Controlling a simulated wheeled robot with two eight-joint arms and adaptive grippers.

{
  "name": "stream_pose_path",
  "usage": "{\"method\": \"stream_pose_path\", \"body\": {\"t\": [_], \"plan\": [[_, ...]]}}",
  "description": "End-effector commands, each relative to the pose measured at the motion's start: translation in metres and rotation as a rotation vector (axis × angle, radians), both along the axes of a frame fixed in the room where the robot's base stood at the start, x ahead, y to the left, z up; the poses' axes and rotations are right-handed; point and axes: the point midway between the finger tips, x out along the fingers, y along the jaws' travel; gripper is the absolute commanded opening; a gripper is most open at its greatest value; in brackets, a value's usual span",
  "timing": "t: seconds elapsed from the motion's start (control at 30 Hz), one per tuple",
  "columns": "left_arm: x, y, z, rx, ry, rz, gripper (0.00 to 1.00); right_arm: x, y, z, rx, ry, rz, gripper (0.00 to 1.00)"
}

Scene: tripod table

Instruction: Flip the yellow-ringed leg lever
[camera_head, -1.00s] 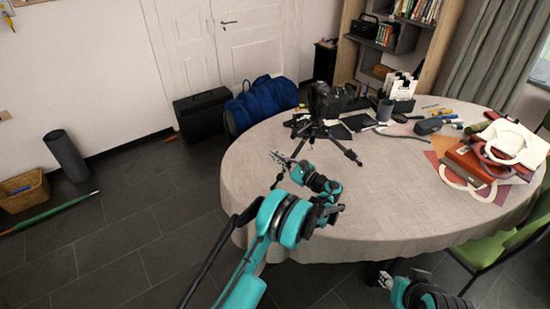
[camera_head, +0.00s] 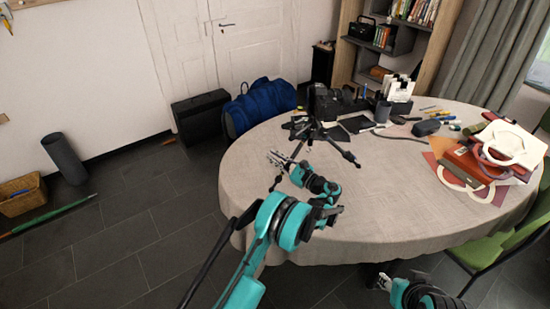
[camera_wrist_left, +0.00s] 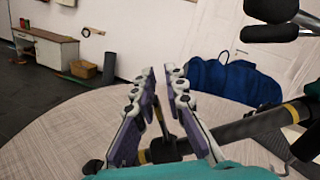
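A black tripod (camera_head: 318,132) with a camera (camera_head: 325,102) on top stands on the round table, its legs spread low. In the left wrist view a dark tripod leg (camera_wrist_left: 245,125) with a yellow ring (camera_wrist_left: 292,112) runs from the right to behind the fingers. A thin dark part with a yellowish band (camera_wrist_left: 158,114) shows between the fingers; I cannot tell whether it is the lever. My left gripper (camera_head: 276,158) is at the near left of the tripod; its fingers (camera_wrist_left: 160,105) are apart, with no visible grip. My right gripper (camera_head: 385,282) is low, beyond the table's front edge; its fingers are too small to read.
The round table (camera_head: 370,215) has a clear front half. A blue duffel bag (camera_head: 262,105) is behind the table. A green chair (camera_head: 490,255) stands at the right.

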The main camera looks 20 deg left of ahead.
Motion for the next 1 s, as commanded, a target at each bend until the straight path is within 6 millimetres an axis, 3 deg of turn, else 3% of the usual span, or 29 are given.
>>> {"method": "stream_pose_path", "body": {"t": [0.23,0.7,1.0], "plan": [[-0.006,-0.015,-0.002,-0.001,0.000,-0.003,0.12,0.000,0.000,0.000,0.000,0.000,0.000,0.40],[-0.042,-0.099,-0.012,0.000,0.000,-0.001,0.12,0.000,0.000,0.000,0.000,0.000,0.000,0.40],[-0.048,-0.110,-0.013,0.000,0.000,0.000,0.12,0.000,0.000,0.000,0.000,0.000,0.000,0.40]]}}
